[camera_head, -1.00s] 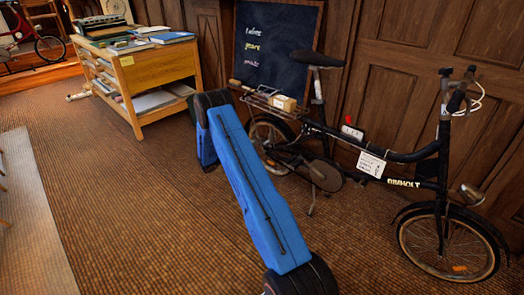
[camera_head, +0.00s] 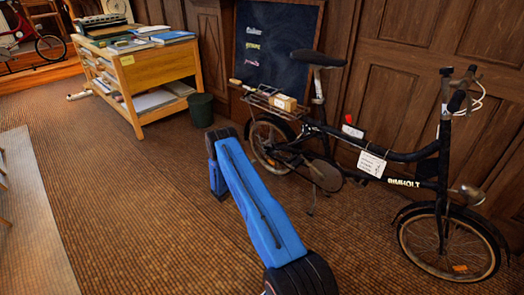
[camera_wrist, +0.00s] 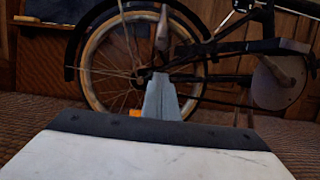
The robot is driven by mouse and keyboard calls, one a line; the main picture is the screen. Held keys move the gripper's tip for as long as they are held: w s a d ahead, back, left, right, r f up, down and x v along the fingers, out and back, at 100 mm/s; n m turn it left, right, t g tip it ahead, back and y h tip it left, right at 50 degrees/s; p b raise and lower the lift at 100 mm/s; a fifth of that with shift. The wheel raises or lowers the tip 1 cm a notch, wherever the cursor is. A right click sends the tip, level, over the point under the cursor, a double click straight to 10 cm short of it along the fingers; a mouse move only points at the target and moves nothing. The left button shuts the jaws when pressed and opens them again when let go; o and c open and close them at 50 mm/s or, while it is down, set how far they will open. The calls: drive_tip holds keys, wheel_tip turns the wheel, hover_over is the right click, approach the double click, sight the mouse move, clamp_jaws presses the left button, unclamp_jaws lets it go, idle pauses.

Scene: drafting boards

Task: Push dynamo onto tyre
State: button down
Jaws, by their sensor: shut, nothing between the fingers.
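The bicycle's rear tyre (camera_head: 255,152) is a tan-edged ring under a dark mudguard. It also fills the middle of the wrist view (camera_wrist: 89,78). A small, dull, upright elongated part (camera_wrist: 162,30) shows in front of the wheel's upper half and may be the dynamo, but it is too dim to be sure. My gripper (camera_wrist: 160,80) is shut and empty, its pale fingers pointing at the wheel, below that part. I see no contact, but the depth gap is hard to judge. In the head view my blue arm hides the gripper.
The dark folding bicycle (camera_head: 395,155) stands along the panelled wall, with a chalkboard (camera_head: 277,45) behind it. A wooden desk (camera_head: 160,75) and a dark bin (camera_head: 201,110) stand at the back left. The brown floor left of my arm is clear.

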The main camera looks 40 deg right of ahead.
drive_tip(key=d+r, duration=0.6)
drive_tip(key=d, duration=0.3)
drive_tip(key=shift+w+d+r, duration=0.2)
drive_tip(key=shift+w+d, duration=0.15)
drive_tip(key=shift+r, duration=0.1)
drive_tip(key=shift+a+r+y, duration=0.15)
drive_tip(key=shift+r+y, duration=1.15)
drive_tip(key=shift+r, duration=0.05)
